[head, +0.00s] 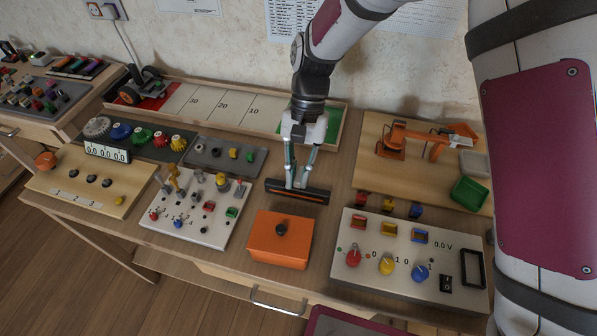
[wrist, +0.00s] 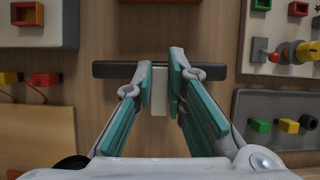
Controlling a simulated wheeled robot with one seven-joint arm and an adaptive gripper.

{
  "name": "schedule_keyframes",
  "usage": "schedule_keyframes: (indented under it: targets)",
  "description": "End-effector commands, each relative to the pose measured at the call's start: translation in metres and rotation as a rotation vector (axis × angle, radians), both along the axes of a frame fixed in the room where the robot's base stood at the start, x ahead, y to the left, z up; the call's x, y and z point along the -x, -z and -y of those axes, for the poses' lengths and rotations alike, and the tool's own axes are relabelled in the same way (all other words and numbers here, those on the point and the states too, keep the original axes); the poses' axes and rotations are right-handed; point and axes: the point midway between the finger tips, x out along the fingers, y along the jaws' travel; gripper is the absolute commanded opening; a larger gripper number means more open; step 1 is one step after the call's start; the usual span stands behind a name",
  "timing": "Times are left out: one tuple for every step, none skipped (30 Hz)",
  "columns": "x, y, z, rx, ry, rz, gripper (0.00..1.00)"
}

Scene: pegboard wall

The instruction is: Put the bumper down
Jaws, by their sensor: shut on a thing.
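The bumper (head: 297,193) is a long black bar with an orange stripe. It lies crosswise above or on the bare wood between the white switch boards in the head view. In the wrist view the bumper (wrist: 112,70) is a dark bar with a pale stem. My gripper (head: 298,180) points down and is shut on it; the wrist view shows the teal-padded fingers (wrist: 160,85) on either side of the pale stem. I cannot tell whether the bar touches the table.
An orange box with a black knob (head: 268,240) stands just in front. White boards with switches (head: 191,222) and coloured knobs (head: 400,280) flank it. A numbered track (head: 225,105) lies behind. A small orange crane (head: 425,138) stands on a board at the right.

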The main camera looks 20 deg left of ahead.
Motion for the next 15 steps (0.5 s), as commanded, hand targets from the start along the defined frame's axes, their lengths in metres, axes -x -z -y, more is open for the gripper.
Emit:
schedule_keyframes:
  targets:
    - [-0.0001, -0.0003, 0.0000, 0.000, 0.000, 0.000, 0.00]
    - [0.0000, -0.0001, 0.0000, 0.000, 0.000, 0.000, 0.00]
    - [-0.0001, 0.0006, 0.0000, 0.000, 0.000, 0.000, 0.00]
    - [-0.0001, 0.0010, 0.0000, 0.000, 0.000, 0.000, 0.15]
    - [-0.0001, 0.0007, 0.0000, 0.000, 0.000, 0.000, 0.22]
    - [-0.0001, 0.0007, 0.0000, 0.000, 0.000, 0.000, 0.31]
    - [-0.0001, 0.0006, 0.0000, 0.000, 0.000, 0.000, 0.33]
    - [-0.0001, 0.0006, 0.0000, 0.000, 0.000, 0.000, 0.33]
    - [-0.0001, 0.0006, 0.0000, 0.000, 0.000, 0.000, 0.33]
    - [-0.0001, 0.0005, 0.0000, 0.000, 0.000, 0.000, 0.33]
    - [-0.0001, 0.0005, 0.0000, 0.000, 0.000, 0.000, 0.33]
    - [-0.0001, 0.0005, 0.0000, 0.000, 0.000, 0.000, 0.33]
    - [-0.0001, 0.0005, 0.0000, 0.000, 0.000, 0.000, 0.33]
    - [0.0000, 0.0004, 0.0000, 0.000, 0.000, 0.000, 0.33]
    - [0.0000, 0.0001, -0.0001, 0.000, 0.000, 0.000, 0.33]
